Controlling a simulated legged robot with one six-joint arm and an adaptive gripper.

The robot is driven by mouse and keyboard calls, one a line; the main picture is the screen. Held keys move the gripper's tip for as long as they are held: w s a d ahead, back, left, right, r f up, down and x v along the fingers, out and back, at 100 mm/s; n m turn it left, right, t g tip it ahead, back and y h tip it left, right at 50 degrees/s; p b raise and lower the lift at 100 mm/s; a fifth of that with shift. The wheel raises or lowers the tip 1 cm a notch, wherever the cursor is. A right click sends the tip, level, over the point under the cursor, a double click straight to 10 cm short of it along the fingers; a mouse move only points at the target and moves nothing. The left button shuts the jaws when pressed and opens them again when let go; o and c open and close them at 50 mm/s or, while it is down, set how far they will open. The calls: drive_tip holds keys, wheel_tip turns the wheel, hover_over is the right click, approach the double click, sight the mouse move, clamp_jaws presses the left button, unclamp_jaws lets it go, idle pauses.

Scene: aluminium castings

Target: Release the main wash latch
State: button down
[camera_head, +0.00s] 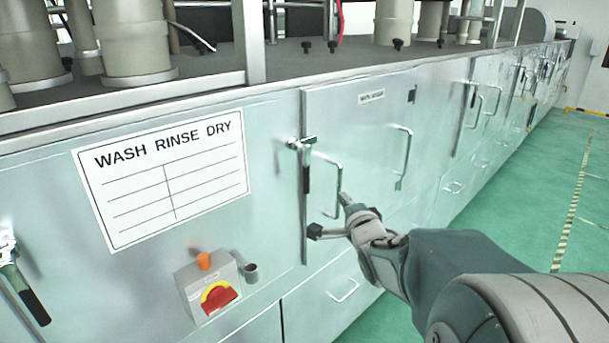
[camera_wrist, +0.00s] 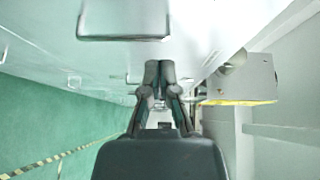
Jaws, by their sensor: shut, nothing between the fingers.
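A latch (camera_head: 305,165) with a bright metal pivot and a black grip sits at the left edge of a cabinet door (camera_head: 365,130). Its black grip hangs straight down. A small label on the door is too blurred to read surely. My gripper (camera_head: 347,202) is in front of the door, below and right of the latch, apart from its grip. In the wrist view my gripper (camera_wrist: 160,72) has its fingers together and holds nothing. A short black-ended piece (camera_head: 315,231) shows low at the door edge, left of my gripper; its far end is hidden behind my wrist.
A bar handle (camera_head: 335,183) is just right of the latch. Another black-gripped latch (camera_head: 22,275) is at far left. Green floor (camera_head: 530,210) is open at right.

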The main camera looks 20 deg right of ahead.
sight(306, 164)
drive_tip(key=w+a, duration=0.2)
drive_tip(key=w, duration=0.7)
drive_tip(key=shift+w+m, duration=0.3)
drive_tip(key=shift+w, duration=0.05)
idle(0.4)
drive_tip(key=shift+r, duration=0.1)
